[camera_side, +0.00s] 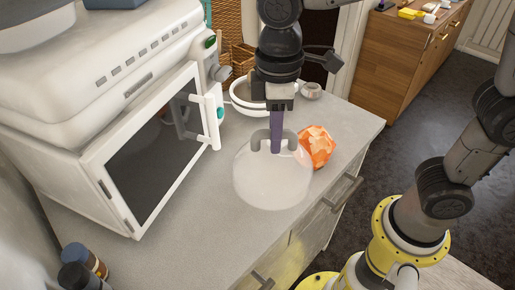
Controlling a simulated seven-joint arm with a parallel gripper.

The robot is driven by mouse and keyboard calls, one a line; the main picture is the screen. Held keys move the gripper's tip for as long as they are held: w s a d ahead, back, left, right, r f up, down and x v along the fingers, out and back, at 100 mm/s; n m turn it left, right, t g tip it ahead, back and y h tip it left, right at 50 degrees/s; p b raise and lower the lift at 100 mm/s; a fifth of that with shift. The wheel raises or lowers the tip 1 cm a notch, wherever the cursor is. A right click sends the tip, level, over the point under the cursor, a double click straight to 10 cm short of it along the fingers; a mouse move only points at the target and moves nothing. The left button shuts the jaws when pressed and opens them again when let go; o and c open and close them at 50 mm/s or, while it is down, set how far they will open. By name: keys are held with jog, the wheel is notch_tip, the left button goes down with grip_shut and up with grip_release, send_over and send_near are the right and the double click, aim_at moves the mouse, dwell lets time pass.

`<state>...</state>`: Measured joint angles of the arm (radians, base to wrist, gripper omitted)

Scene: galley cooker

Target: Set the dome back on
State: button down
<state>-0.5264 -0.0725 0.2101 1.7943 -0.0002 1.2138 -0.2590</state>
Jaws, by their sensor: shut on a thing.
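The dome (270,185) is a pale, see-through cover with a grey loop handle (254,141) on top, in the middle of the side view. My gripper (276,147) points down and is shut on the dome's handle. The dome looks upright over the grey counter; I cannot tell whether its rim touches the surface. An orange, patterned block-like object (317,146) sits just behind and right of the dome, partly hidden by it. I cannot make out anything under the dome.
A white oven (150,140) with a dark glass door and protruding handle stands left. A white bowl (243,103) and a small grey pot (312,90) are behind my gripper. Two dark-capped bottles (84,262) stand front left. The counter's front edge runs along the right.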

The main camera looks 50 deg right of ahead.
jog(key=s+d+r, duration=0.5)
jog(key=s, duration=0.3)
jog(key=w+d+m, duration=0.3)
jog(key=w+d, duration=0.3)
jog(key=w, duration=0.5)
jog(key=w+d+r+m, duration=0.1)
jog(key=w+d+m, duration=0.2)
jog(key=w+d, duration=0.55)
jog(key=w+d+m, duration=0.3)
jog(key=w, duration=1.1)
jog(key=shift+s+f, duration=0.2)
jog(key=shift+f, duration=2.75)
jog(key=shift+d+f, duration=0.1)
jog(key=shift+f, duration=0.1)
jog(key=shift+c, duration=0.9)
grip_release()
